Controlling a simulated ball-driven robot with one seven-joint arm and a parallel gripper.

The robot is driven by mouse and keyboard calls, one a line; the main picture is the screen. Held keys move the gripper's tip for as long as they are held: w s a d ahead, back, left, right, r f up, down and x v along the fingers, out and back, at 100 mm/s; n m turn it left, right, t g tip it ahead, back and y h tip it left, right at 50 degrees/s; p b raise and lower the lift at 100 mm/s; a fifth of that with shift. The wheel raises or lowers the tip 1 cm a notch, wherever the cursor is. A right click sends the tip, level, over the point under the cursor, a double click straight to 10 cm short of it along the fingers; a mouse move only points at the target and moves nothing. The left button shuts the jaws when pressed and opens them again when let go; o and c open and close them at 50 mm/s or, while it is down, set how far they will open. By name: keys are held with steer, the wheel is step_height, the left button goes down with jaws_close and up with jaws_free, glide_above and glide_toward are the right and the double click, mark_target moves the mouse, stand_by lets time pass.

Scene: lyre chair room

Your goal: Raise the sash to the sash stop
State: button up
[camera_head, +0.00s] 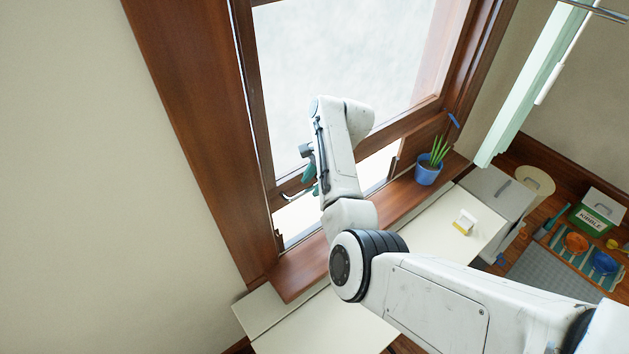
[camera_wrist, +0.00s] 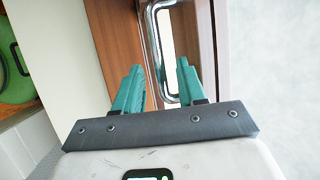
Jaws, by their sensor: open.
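The wooden window sash (camera_head: 405,122) stands partly raised, with a bright gap between its bottom rail and the sill. A chrome bar handle (camera_wrist: 153,42) shows in the wrist view against the brown wooden rail (camera_wrist: 205,35). My gripper (camera_head: 312,180) is at the sash's bottom rail, partly hidden by my arm. In the wrist view my gripper's teal fingers (camera_wrist: 160,85) are apart, with the lower part of the handle seen between them. I cannot tell whether they touch it. A small blue piece (camera_head: 454,120) is on the right window frame; I cannot tell if it is the sash stop.
A blue pot with a plant (camera_head: 428,172) stands on the right of the wooden sill (camera_head: 300,277). A small yellow and white block (camera_head: 464,222) lies on the pale counter (camera_head: 433,230). A pale green panel (camera_head: 528,85) hangs at right. Bowls and a kibble box (camera_head: 594,216) are on the floor.

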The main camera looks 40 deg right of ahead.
steer(key=p+v, duration=0.1)
steer(key=v, duration=0.9)
steer(key=shift+d+r+p, duration=0.2)
steer(key=shift+r+p, duration=0.15)
steer(key=s+a+f+n+g+h, duration=0.1)
steer(key=s+f+n+h, duration=0.1)
steer(key=s+f+n, duration=0.5)
steer(key=s+f+n+h, duration=0.15)
steer(key=s+f, duration=0.35)
steer(key=s, duration=0.5)
steer(key=s+a+n, duration=0.4)
steer(key=s+a, duration=0.1)
steer(key=s, duration=0.4)
steer(key=s+a+f+n+h+b, duration=0.1)
steer(key=s+a+n, duration=0.3)
steer(key=s, duration=0.4)
steer(key=shift+s+a+f, duration=0.2)
steer(key=shift+s+a, duration=0.2)
steer(key=shift+a, duration=0.5)
